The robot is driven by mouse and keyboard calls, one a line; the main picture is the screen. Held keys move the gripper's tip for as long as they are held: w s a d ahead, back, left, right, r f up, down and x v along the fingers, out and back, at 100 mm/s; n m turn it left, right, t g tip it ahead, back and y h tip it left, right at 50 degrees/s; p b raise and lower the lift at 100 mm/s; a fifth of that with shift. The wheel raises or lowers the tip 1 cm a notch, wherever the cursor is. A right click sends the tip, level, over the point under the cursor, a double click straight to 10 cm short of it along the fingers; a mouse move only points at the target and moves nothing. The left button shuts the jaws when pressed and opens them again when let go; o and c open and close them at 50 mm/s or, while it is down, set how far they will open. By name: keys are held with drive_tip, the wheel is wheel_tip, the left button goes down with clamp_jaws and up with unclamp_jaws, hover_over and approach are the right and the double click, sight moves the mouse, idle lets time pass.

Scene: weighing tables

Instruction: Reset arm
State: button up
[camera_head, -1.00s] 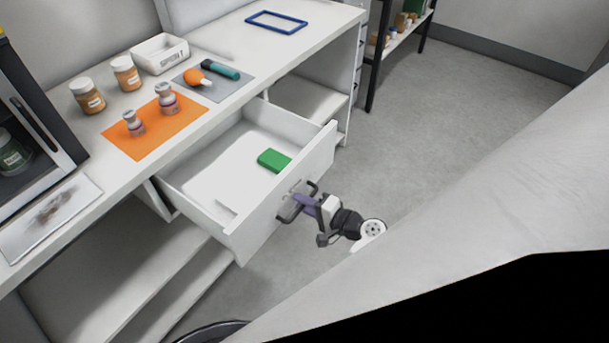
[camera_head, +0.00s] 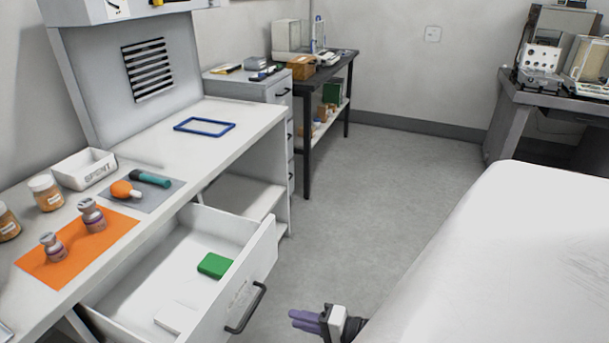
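My gripper (camera_head: 306,321) is at the bottom edge of the view, to the right of the open drawer (camera_head: 258,262) and apart from its dark handle (camera_head: 246,308). Its purple fingers point left and hold nothing that I can see. They look close together, but the gap between them is not clear. The rest of the gripper is partly cut off by the frame. My pale arm link fills the lower right.
The drawer juts out from the white bench (camera_head: 255,123), with a green block (camera_head: 215,265) inside. Open floor (camera_head: 385,190) lies right of the bench. Equipment stands on a far table (camera_head: 505,118).

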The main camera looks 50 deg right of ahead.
drive_tip(key=shift+s+d+r, duration=0.1)
drive_tip(key=shift+s, duration=0.15)
idle(0.4)
